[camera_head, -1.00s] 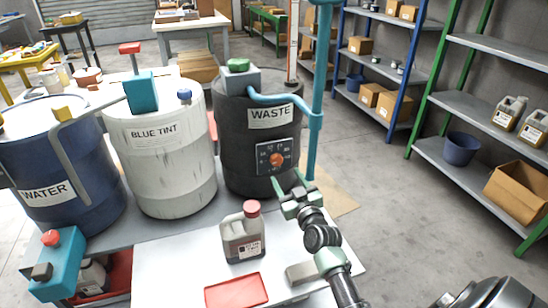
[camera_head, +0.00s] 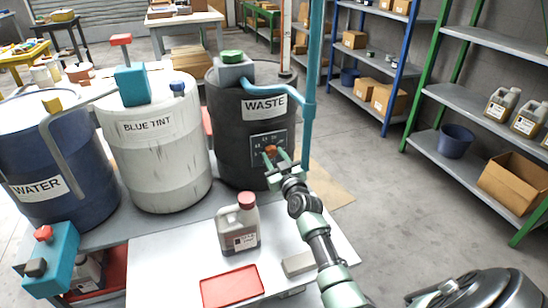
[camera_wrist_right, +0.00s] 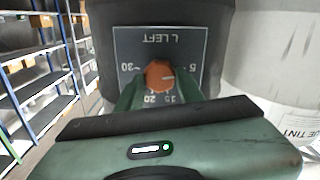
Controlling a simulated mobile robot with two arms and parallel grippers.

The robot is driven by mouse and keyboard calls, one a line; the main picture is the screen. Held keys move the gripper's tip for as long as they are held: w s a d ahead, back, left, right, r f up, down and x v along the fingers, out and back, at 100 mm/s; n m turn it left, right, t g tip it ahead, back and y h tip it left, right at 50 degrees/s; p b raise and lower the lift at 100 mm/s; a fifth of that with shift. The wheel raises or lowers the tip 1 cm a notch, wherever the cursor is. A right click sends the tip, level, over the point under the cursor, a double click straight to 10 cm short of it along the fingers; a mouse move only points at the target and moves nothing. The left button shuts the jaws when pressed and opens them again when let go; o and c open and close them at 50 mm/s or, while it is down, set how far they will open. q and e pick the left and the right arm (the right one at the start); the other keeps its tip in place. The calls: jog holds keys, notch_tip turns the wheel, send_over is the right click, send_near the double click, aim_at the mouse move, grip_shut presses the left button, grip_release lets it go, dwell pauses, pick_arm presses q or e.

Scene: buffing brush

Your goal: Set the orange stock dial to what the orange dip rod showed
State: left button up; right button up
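The orange dial (camera_head: 270,151) sits on a dark scale plate (camera_head: 283,139) on the front of the black WASTE barrel (camera_head: 232,120). In the right wrist view the dial (camera_wrist_right: 159,75) appears upside down, with numbers such as 5, 20 and 30 around it and "L LEFT" on the plate. Its exact setting is too small to read surely. My right gripper (camera_head: 279,161) is at the dial, its green fingers open on either side of the knob; I cannot tell whether they touch it. I cannot make out an orange dip rod for certain. My left gripper is out of view.
A teal pipe (camera_head: 311,90) runs upright just right of the WASTE barrel. The BLUE TINT barrel (camera_head: 160,160) and WATER barrel (camera_head: 40,165) stand left. A red-capped jug (camera_head: 238,230), red tray (camera_head: 231,286) and grey block (camera_head: 299,263) are on the front table.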

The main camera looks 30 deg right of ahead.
grip_shut()
jog(key=shift+m, duration=0.3)
jog(key=shift+r+m+p, duration=0.1)
jog(key=shift+m+p, duration=0.3)
jog(key=shift+m, duration=1.2)
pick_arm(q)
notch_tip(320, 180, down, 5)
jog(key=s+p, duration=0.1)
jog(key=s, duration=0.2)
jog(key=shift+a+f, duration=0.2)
pick_arm(e)
jog(key=shift+m, duration=2.2)
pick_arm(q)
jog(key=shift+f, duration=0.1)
